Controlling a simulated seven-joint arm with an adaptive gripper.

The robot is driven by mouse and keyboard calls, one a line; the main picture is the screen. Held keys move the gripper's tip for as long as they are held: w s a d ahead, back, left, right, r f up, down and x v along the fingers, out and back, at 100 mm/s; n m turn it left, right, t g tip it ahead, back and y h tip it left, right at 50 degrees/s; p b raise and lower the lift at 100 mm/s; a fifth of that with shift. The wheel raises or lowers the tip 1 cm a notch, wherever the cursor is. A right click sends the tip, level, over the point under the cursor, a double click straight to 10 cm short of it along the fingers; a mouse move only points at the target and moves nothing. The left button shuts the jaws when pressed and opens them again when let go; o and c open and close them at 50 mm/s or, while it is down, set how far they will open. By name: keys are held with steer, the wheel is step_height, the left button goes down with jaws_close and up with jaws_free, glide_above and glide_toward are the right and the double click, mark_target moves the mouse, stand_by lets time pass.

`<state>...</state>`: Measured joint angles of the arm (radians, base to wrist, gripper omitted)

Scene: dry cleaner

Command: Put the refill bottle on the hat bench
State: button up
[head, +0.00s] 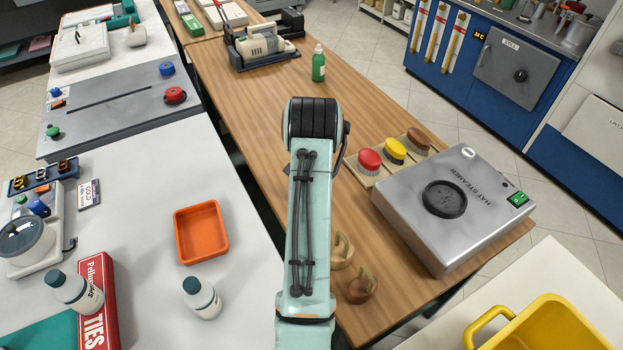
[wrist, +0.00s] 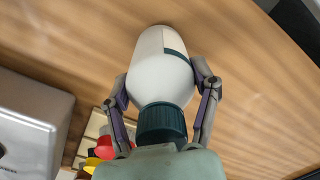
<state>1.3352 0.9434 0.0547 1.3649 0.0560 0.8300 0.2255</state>
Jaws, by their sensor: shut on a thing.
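The refill bottle (wrist: 160,85) is white with a dark teal cap. In the wrist view, my gripper (wrist: 158,72) is shut on its body, one finger on each side, with the cap toward my palm. The hat bench (head: 255,120) is the long wood-topped table in the head view; its wood grain fills most of the wrist view (wrist: 255,95) behind the bottle. The bottle is over the bench top; I cannot tell whether its base touches the wood. In the head view my arm hides both the gripper and the held bottle.
On the bench, a hat steamer (head: 455,205), red, yellow and brown brushes (head: 394,151) and small wooden pieces (head: 362,288) lie right of my arm. A green bottle (head: 318,65) stands farther back. Two similar white bottles (head: 203,299) and an orange tray (head: 201,232) occupy the left table.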

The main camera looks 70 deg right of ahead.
steer(key=o, duration=1.2)
steer(key=shift+f, duration=0.1)
steer(key=shift+o, duration=0.2)
step_height(320, 180, up, 12)
steer(key=shift+r, duration=0.15)
